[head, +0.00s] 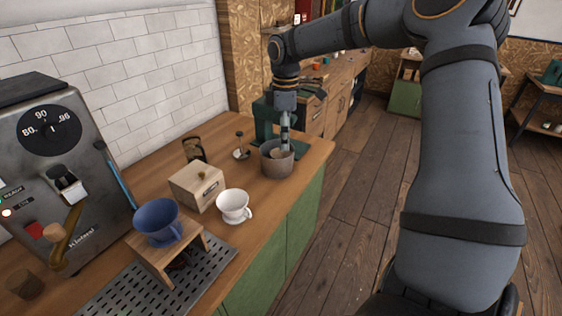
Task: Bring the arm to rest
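My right arm comes in from the right and reaches over the wooden counter (240,185). My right gripper (284,144) points down at the mouth of a brown-grey pot (277,167) near the counter's far end. Its fingertips are small and partly lost against the pot's opening, so I cannot tell whether they are open or shut. A light brown thing shows inside the pot beside the fingertips; I cannot tell whether it is held. My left gripper is not in view.
A wooden box (197,187), a white cup (234,206) and a blue dripper (158,222) on a wooden stand stand left of the pot. A dark green machine (266,122) is behind it. A large grey machine (55,165) fills the left. The floor (350,230) is clear.

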